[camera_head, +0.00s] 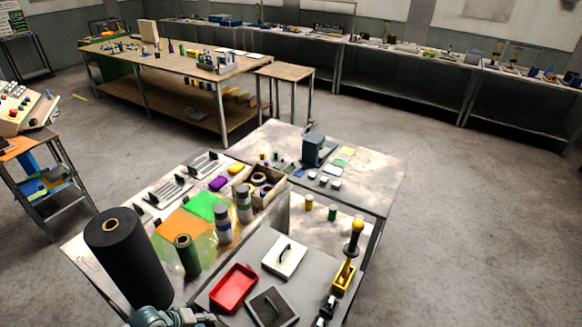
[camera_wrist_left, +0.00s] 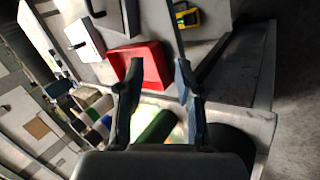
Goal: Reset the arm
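My left gripper (camera_wrist_left: 158,68) shows in the left wrist view with its two fingers apart and nothing between them. Beyond the fingers are a red tray (camera_wrist_left: 143,62) and a dark green roll (camera_wrist_left: 157,127). In the head view, a grey-teal part of my left arm (camera_head: 165,319) enters at the bottom edge, in front of the big black roll (camera_head: 127,262); the fingertips are not clear there. My right gripper is in neither view.
The near bench holds the red tray (camera_head: 233,288), a green roll (camera_head: 187,256), grey-white cans (camera_head: 223,224), a wooden box (camera_head: 260,187), a white lidded plate (camera_head: 285,257) and a yellow-handled tool (camera_head: 356,236). A side bench (camera_head: 375,185) adjoins it. Open floor lies to the right.

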